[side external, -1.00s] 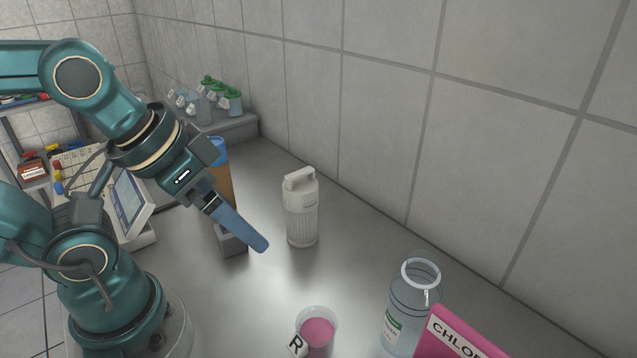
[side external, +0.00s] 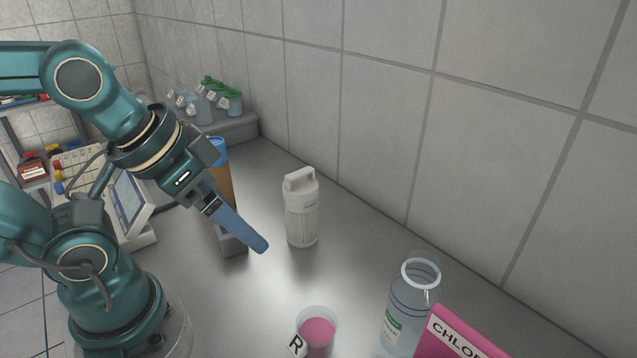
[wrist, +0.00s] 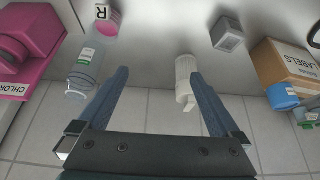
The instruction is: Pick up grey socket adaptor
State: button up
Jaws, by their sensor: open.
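A small grey block (side external: 233,246), which looks like the grey socket adaptor, sits on the bench behind my gripper's fingers in the side view, partly hidden by them. In the wrist view the grey block (wrist: 228,38) is at the upper right, outside and beyond the right finger. My gripper (side external: 262,247) points down and right above the bench, its blue fingers overlapping in the side view. In the wrist view my gripper (wrist: 160,75) is open, its fingers apart with nothing held.
A white ribbed canister (side external: 301,212) stands right of my fingers; it shows beside the right finger in the wrist view (wrist: 184,72). A clear bottle (side external: 411,305), pink-filled beaker (side external: 318,335) and pink box (side external: 455,337) are at the front. A tiled wall (side external: 400,110) bounds the bench.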

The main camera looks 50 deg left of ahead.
dwell(0.3)
jog(key=m+g, duration=0.3)
jog(key=g, duration=0.2)
send_over(229, 246)
jog(key=w+a, duration=0.2)
notch_tip(229, 246, down, 10)
jog(key=shift+r, duration=0.1)
jog(key=shift+s+a+f+n+g, duration=0.15)
jog(key=shift+s+f+n+g, duration=0.15)
jog(key=shift+f+n, duration=0.15)
jog(key=shift+f, duration=2.3)
jog(key=shift+c, duration=0.3)
